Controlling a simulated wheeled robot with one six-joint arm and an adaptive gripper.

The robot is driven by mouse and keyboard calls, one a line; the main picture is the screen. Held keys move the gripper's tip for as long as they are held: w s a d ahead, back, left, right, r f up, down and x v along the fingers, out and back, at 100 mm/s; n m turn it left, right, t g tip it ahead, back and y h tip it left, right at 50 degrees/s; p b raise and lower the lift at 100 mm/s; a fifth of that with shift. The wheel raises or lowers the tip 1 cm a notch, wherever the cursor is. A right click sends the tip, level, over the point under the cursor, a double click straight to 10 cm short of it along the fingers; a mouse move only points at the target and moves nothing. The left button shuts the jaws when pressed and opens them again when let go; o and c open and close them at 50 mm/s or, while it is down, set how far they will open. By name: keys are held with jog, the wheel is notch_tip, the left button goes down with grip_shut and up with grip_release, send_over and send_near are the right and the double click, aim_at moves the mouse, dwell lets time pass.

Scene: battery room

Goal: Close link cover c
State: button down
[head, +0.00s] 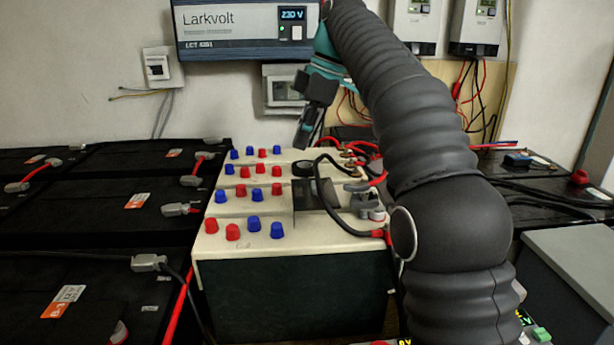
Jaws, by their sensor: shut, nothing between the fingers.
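No lettering marks out link cover c, so I cannot tell which part it is. Grey covers sit on the links of the black batteries at the left: an upper one (191,181), a middle one (180,209) and a lower one (148,263). My gripper (304,140) is shut and empty, pointing down over the back of the cream-topped battery (238,205). It appears apart from the battery top, though the gap is hard to judge. A black flat piece (318,196) and a grey clamp (358,189) lie on that top; my arm hides what is behind it.
Several red and blue caps (254,223) stand on the cream top. A black cable (335,215) loops over its right side. A Larkvolt unit (245,30) hangs on the wall behind my gripper. A grey box (575,260) stands at the right.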

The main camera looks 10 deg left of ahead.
aim_at(302, 192)
notch_tip(302, 192, down, 9)
jog(key=shift+a+r+b, duration=0.1)
jog(key=shift+b, duration=0.25)
jog(key=shift+w+d, duration=0.1)
jog(key=shift+d, duration=0.5)
